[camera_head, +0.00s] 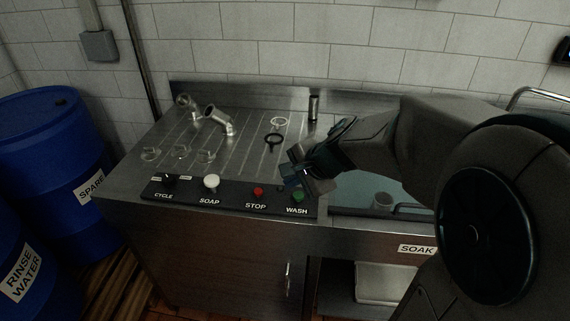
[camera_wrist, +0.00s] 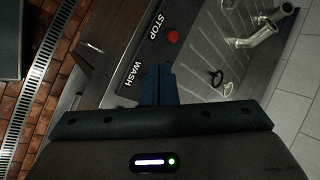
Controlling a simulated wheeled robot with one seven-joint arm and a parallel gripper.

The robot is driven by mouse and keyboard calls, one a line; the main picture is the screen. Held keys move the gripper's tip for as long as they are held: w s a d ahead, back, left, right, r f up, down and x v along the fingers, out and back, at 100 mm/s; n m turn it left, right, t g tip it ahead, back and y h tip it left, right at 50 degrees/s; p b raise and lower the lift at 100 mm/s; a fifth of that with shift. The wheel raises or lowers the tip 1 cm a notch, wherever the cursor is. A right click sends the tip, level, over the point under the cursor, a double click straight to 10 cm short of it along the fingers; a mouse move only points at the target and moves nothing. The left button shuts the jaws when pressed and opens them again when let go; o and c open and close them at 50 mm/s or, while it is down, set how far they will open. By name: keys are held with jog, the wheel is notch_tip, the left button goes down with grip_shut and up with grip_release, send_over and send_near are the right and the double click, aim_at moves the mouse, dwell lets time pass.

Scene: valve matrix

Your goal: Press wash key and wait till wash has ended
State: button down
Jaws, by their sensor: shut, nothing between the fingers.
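The green wash key (camera_head: 298,196) sits at the right end of the black control panel (camera_head: 228,199), above the word WASH. In the wrist view the WASH label (camera_wrist: 133,74) shows, but the key is hidden behind my fingers. My gripper (camera_head: 290,177) is shut and empty, just behind and above the wash key in the head view. Its shut fingers (camera_wrist: 158,84) point at the panel beside the WASH label. I cannot tell whether they touch the key. The red stop key (camera_head: 258,191) is left of the wash key and also shows in the wrist view (camera_wrist: 172,37).
A white soap key (camera_head: 211,182) and a black cycle knob (camera_head: 169,180) are further left on the panel. Pipe fittings (camera_head: 219,118) and rings (camera_head: 274,140) lie on the ribbed steel top. A sink (camera_head: 362,191) is at right. Blue barrels (camera_head: 48,136) stand at left.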

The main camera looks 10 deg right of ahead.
aim_at(301, 196)
jog(key=w+d+f+m+t, duration=0.1)
jog(key=w+d+m, duration=0.1)
jog(key=w+m, duration=0.2)
jog(key=w+d+f+m+t+h, duration=0.1)
jog(key=w+d+f+m, duration=0.1)
jog(key=w+m, duration=0.3)
jog(key=shift+w+d, duration=0.35)
jog(key=shift+w, duration=0.05)
notch_tip(301, 196, down, 9)
jog(key=b, duration=0.8)
jog(key=shift+r, duration=0.1)
dwell(1.2)
jog(key=shift+f+b, duration=0.4)
jog(key=shift+b, duration=0.2)
